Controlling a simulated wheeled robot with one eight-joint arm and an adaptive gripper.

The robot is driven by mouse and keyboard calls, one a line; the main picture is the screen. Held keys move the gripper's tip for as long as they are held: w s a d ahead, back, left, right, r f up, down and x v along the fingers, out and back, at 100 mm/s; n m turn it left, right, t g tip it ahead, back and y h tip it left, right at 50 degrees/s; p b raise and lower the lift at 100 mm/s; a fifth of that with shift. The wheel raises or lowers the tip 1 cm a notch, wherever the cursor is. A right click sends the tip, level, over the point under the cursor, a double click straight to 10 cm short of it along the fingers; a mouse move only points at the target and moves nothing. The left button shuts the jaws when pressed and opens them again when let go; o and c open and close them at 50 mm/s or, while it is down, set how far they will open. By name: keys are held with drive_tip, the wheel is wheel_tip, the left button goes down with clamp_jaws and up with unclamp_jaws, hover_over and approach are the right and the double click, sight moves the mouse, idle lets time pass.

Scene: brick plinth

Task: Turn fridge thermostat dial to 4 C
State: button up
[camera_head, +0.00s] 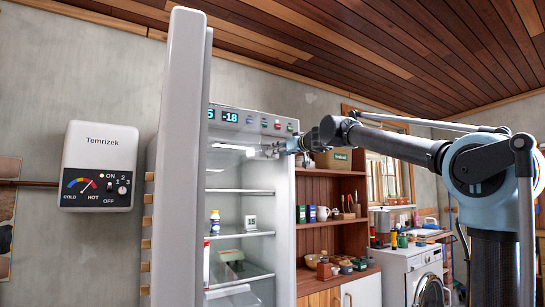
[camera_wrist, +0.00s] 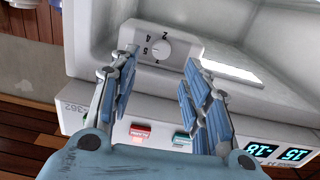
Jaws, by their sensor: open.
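I cannot tell whether the fingertips touch the panel. In the head view my gripper (camera_head: 268,151) reaches into the top of the fridge (camera_head: 283,210) from the right, and the dial cannot be made out.
The open fridge door (camera_head: 176,160) stands on the left. The header display (camera_head: 222,116) shows -18 and a partly hidden number; in the wrist view the display (camera_wrist: 275,151) appears upside down. Shelves below hold a bottle (camera_head: 214,222) and containers. A lit strip (camera_wrist: 230,69) lies beside the dial.

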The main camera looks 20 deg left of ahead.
sight(269, 152)
drive_tip(key=shift+x, duration=3.75)
clamp_jaws()
